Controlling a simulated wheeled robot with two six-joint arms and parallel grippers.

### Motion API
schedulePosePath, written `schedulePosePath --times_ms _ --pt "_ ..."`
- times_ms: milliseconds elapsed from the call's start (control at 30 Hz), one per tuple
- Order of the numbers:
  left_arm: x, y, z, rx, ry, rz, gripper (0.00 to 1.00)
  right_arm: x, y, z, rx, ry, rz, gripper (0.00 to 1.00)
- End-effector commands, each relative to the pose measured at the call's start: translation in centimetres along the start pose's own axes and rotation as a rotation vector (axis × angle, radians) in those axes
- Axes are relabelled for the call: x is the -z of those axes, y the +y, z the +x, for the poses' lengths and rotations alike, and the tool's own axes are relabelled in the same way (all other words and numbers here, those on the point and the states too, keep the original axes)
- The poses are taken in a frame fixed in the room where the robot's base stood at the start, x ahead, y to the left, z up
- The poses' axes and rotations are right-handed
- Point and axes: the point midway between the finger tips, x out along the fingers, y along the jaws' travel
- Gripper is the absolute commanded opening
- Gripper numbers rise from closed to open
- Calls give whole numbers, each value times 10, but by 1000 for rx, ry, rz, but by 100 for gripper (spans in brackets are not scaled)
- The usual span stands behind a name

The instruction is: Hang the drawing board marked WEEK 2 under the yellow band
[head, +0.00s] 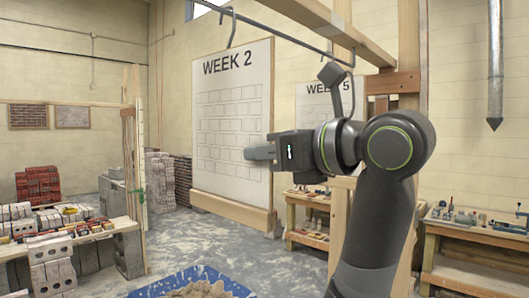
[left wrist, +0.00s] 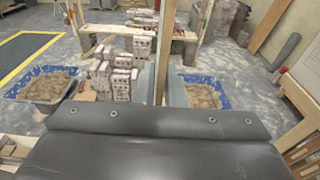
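The drawing board marked WEEK 2 (head: 230,165) is upright left of centre in the head view, a large pale panel with a drawn block pattern and a wooden ledge along its bottom. A dark hook (head: 232,28) rises from its top toward the overhead rail (head: 290,39). My left gripper (head: 258,152) points left, its grey fingers overlapping the board's right edge. It is seen side-on, so contact and finger gap are unclear. I cannot make out a yellow band on the rail. My right gripper is not in view.
A board marked WEEK 5 (head: 313,103) is behind, partly covered by my arm. A workbench (head: 476,248) stands at right, brick stacks (head: 38,186) at left. A blue tray (head: 185,280) is at the bottom. The left wrist view shows a yellow-edged mat (left wrist: 22,52).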

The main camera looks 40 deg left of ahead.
Motion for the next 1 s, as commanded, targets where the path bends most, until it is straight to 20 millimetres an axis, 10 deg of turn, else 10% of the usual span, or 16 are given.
schedulePosePath --times_ms 133,633,1000 --pt "0 0 0 0 0 0 30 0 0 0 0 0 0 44" --pt "2 0 -6 2 3 1 31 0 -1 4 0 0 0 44" --pt "4 0 -81 5 0 2 31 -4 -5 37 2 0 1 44"
